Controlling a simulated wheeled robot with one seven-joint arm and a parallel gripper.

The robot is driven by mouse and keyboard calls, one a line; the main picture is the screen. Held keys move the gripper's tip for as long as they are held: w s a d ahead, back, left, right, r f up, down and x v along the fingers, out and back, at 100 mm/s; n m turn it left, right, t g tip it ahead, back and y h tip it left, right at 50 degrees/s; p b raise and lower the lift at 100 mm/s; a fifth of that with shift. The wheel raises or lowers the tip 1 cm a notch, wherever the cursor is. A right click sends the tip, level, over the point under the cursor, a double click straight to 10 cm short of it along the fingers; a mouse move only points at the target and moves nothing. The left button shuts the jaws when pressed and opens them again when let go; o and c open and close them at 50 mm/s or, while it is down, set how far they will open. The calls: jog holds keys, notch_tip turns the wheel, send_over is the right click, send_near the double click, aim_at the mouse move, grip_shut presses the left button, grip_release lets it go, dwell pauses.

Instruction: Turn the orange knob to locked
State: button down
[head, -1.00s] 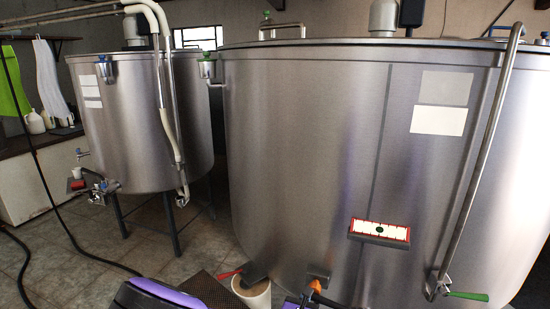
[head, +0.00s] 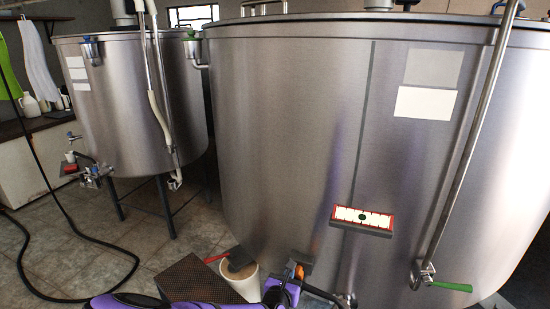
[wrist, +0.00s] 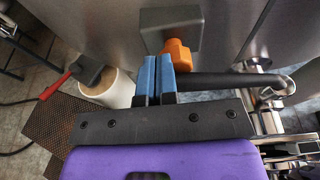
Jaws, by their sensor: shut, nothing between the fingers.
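The orange knob (wrist: 177,54) sits on a grey block (wrist: 162,27) on the lower front of the large steel tank (head: 290,140). In the head view the knob (head: 299,271) shows low in the picture, just above my purple gripper. In the wrist view my gripper (wrist: 157,62) has its two blue fingers shut together with nothing between them. The fingertips are just left of the knob and very close to it; I cannot tell whether they touch. No locked marking is readable.
A dark bar (wrist: 230,81) and steel pipe fittings (wrist: 275,88) lie to the right. A green-handled valve (head: 452,286) and a red-framed gauge (head: 362,219) are farther right.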

jog(key=shift+w+d, duration=0.25)
jog(key=shift+w, duration=0.5)
jog(key=shift+w+d+r, duration=0.1)
jog(key=shift+d, duration=0.05)
